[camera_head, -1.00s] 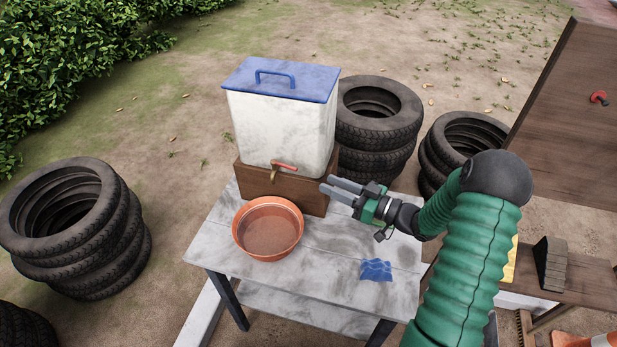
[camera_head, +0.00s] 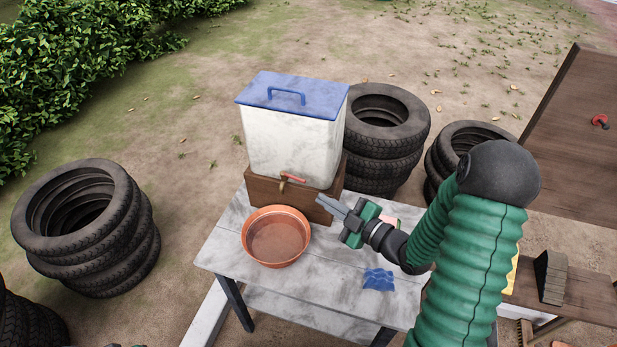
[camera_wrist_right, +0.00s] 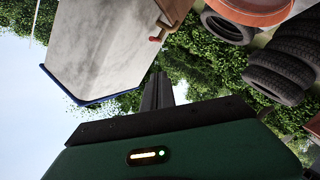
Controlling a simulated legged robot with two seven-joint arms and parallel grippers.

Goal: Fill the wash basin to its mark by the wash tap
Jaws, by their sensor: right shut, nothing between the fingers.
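The orange wash basin (camera_head: 276,238) sits on the grey table, in front of the water container. The wash tap (camera_head: 290,178), with a red lever and brass spout, is low on the front of the white container (camera_head: 290,138) with a blue lid. The tap also shows in the right wrist view (camera_wrist_right: 158,33), and the basin's edge (camera_wrist_right: 255,8) is at its top. My right gripper (camera_head: 333,205) is shut and empty, to the right of the basin and tap, apart from both. The basin's mark cannot be made out. My left gripper is not in view.
The container stands on a brown wooden block (camera_head: 262,188) on the table (camera_head: 230,255). A blue cloth (camera_head: 378,280) lies at the table's front right. Tyre stacks stand behind (camera_head: 385,135) and left (camera_head: 85,220). A wooden panel (camera_head: 580,130) rises at right.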

